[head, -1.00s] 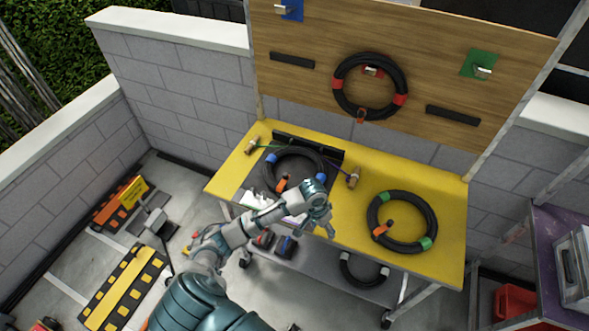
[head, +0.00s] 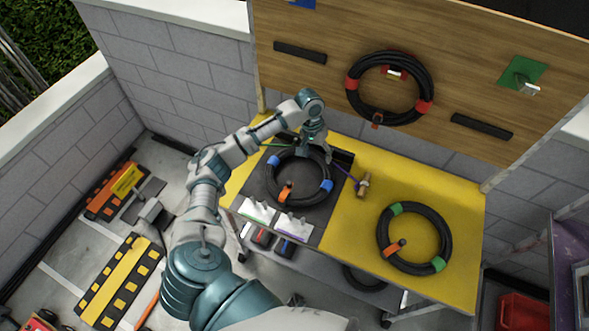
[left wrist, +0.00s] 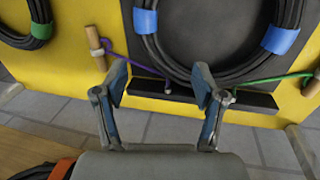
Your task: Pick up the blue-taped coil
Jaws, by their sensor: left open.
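The blue-taped coil (head: 277,193) is a black cable ring with two blue tape bands and an orange tag. It lies on the dark mat (head: 320,212) on the yellow table. My left gripper (head: 314,155) is open and empty above the coil's far edge. In the left wrist view, the coil (left wrist: 183,62) lies beyond the open fingers of my left gripper (left wrist: 160,95), with a blue band on each side of it. The fingers appear apart from the coil. My right gripper is not in view.
A green-taped coil (head: 383,238) lies on the yellow table (head: 350,250) to the right. A red-taped coil (head: 428,75) hangs on the wooden board (head: 300,22).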

